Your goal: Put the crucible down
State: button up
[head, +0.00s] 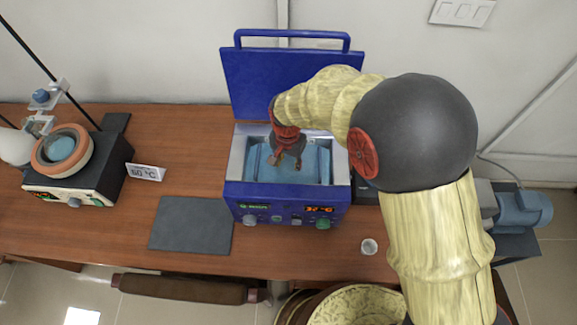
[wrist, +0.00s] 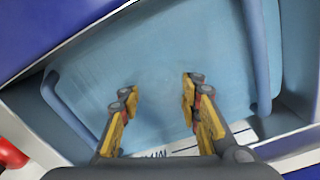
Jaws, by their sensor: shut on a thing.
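My gripper (head: 287,162) reaches down into the open blue bath-like unit (head: 285,191), over its light-blue interior. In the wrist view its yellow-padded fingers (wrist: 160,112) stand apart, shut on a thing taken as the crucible. The crucible's outline cannot be made out between the fingers, and whether it touches the bottom cannot be told. The pale blue interior (wrist: 215,40) fills most of the wrist view.
The unit's blue lid (head: 250,80) stands open behind. A dark grey mat (head: 190,223) lies on the wooden table (head: 180,140) to the left. A temperature sign (head: 146,172) and a heater with a round vessel (head: 64,150) stand farther left. A blue motor-like device (head: 520,208) is at right.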

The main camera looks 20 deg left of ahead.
jog(key=o, duration=1)
jog(key=shift+f, duration=0.1)
jog(key=shift+o, duration=0.2)
notch_tip(320, 180, up, 12)
jog(key=p, duration=0.2)
